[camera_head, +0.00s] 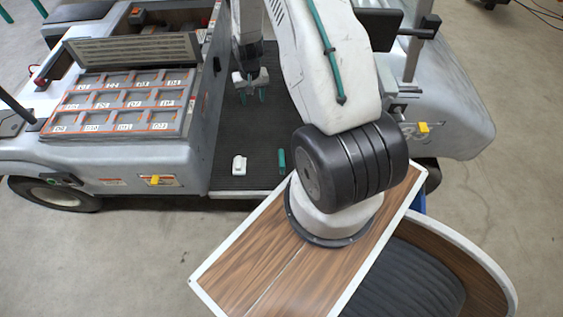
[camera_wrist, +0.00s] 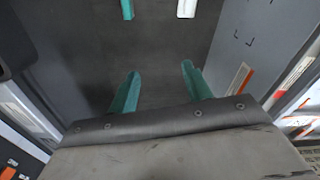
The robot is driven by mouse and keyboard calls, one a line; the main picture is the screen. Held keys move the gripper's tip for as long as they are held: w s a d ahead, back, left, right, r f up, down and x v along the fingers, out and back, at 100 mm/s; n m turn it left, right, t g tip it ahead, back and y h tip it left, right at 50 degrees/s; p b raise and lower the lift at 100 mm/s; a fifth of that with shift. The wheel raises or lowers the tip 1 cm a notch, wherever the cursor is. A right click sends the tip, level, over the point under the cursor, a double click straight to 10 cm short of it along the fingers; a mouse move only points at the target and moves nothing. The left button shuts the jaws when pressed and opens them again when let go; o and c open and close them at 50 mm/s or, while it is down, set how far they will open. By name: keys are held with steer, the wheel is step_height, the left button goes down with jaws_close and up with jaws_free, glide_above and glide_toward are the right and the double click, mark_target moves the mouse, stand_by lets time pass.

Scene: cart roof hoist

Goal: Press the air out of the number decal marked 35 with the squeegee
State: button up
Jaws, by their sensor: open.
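My gripper (camera_head: 253,95) hangs over the back part of the cart's dark floor mat, open with nothing between its teal fingers. In the wrist view my gripper (camera_wrist: 160,70) shows its two fingers apart over the mat. A small white object (camera_head: 239,165) and a short teal bar (camera_head: 281,161) lie apart near the mat's front edge. Both also show at the top of the wrist view, the teal bar (camera_wrist: 127,9) and the white object (camera_wrist: 186,8). I cannot tell which is the squeegee. I cannot make out a decal reading 35.
A tray panel (camera_head: 122,103) with several small labelled compartments lies left of the mat (camera_head: 232,130). Dark corner marks (camera_wrist: 250,25) show on a grey panel in the wrist view. Yellow tabs (camera_head: 154,181) (camera_head: 423,127) stick out of the body. The mat between the small objects is clear.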

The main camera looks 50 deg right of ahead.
steer(key=m, duration=0.2)
glide_toward(282, 162)
steer(key=w+d+r, duration=0.2)
steer(key=w+r, duration=0.3)
steer(key=w, duration=0.3)
steer(key=shift+m, duration=0.3)
steer(key=s+f, duration=0.2)
steer(key=f, duration=0.1)
steer(key=s+f, duration=0.2)
steer(key=f, duration=0.2)
steer(key=s+f, duration=0.2)
steer(key=f, duration=0.2)
steer(key=shift+s+f, duration=0.1)
steer(key=shift+s, duration=0.05)
step_height(282, 162, down, 7)
steer(key=shift+f, duration=0.25)
jaws_close()
